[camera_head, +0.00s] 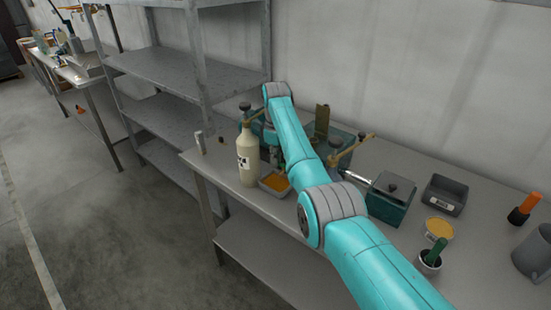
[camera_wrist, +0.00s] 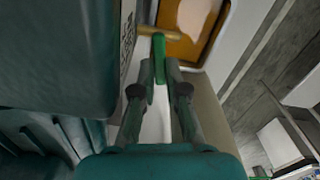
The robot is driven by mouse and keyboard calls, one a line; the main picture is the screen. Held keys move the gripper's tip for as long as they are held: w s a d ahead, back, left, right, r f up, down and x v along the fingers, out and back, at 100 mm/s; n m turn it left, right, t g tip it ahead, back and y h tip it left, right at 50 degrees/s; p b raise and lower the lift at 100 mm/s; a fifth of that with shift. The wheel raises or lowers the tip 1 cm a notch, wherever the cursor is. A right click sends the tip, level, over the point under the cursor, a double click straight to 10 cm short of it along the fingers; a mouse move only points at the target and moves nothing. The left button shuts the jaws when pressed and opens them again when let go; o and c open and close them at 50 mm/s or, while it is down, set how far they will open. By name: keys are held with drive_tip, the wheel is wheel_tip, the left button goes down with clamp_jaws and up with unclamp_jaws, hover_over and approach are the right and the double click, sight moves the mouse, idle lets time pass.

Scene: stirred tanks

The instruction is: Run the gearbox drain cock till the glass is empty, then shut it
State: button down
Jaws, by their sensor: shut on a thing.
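In the wrist view my gripper (camera_wrist: 159,74) is shut on the green lever (camera_wrist: 158,52) of the drain cock. A short brass spout (camera_wrist: 150,32) shows at the lever's far end, by the rim of a pale tray. Amber oil (camera_wrist: 185,45) lies in this tray, which also shows in the head view (camera_head: 264,186). The dark green gearbox body (camera_wrist: 55,50) fills the left of the wrist view. In the head view my arm covers much of the gearbox and the cock, and my fingers are hidden. I cannot make out the glass or its level.
A cream bottle (camera_head: 248,160) stands left of the tray, near the bench edge. A green box with a black knob (camera_head: 390,200), a grey bin (camera_head: 445,194), a yellow-topped dish (camera_head: 439,229) and a cup with a green handle (camera_head: 430,262) stand to the right. Grey shelving (camera_head: 180,75) is behind left.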

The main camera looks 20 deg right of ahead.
drive_tip(key=c, duration=1.2)
unclamp_jaws()
